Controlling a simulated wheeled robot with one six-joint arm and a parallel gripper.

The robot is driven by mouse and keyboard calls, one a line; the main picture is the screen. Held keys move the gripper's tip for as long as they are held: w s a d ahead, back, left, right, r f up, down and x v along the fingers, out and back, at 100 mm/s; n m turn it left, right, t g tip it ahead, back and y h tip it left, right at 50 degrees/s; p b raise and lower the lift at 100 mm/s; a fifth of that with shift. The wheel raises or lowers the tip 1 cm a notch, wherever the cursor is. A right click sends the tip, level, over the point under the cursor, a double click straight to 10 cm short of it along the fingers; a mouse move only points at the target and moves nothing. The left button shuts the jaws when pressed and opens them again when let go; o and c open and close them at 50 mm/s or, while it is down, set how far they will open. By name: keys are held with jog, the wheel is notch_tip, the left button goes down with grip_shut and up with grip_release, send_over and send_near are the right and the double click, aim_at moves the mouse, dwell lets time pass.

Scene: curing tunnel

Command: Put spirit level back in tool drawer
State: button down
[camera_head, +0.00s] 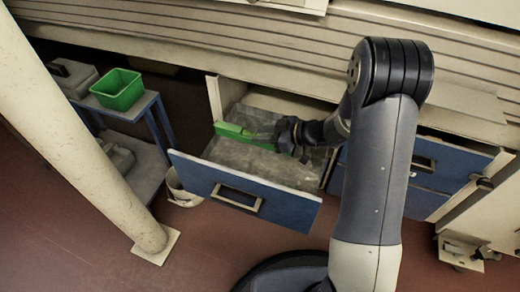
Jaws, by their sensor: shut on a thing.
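The spirit level (233,132) is a green bar, seen above the left part of the open drawer. My gripper (283,138) is at the bar's right end and shut on it. The tool drawer (225,159) is pulled out, with a blue front (284,209) and a grey inside. The level looks to be within the drawer's outline, but I cannot tell whether it touches the drawer floor. My wrist and forearm hide the drawer's right back part.
A blue cart (145,103) with a green bin (118,89) stands at the left, behind a pale column (85,150). A white bucket (181,190) stands on the floor beside the drawer. More blue drawers (425,165) are at the right. The floor in front is clear.

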notch_tip(320, 180, down, 9)
jog(key=shift+f+b, duration=0.2)
jog(key=shift+b, duration=1)
jog(key=shift+r, duration=0.1)
jog(key=shift+f+b, duration=0.65)
jog(key=shift+b, duration=0.7)
jog(key=c, duration=1.1)
grip_release()
jog(key=shift+o, duration=0.2)
jog(key=shift+r, duration=0.15)
jog(key=r+p, duration=0.1)
jog(key=p, duration=0.2)
jog(key=shift+r, duration=0.2)
jog(key=v, duration=0.3)
jog(key=p+v, duration=0.1)
jog(key=v, duration=0.3)
jog(key=shift+s+d+f, duration=0.15)
jog(key=shift+d, duration=0.1)
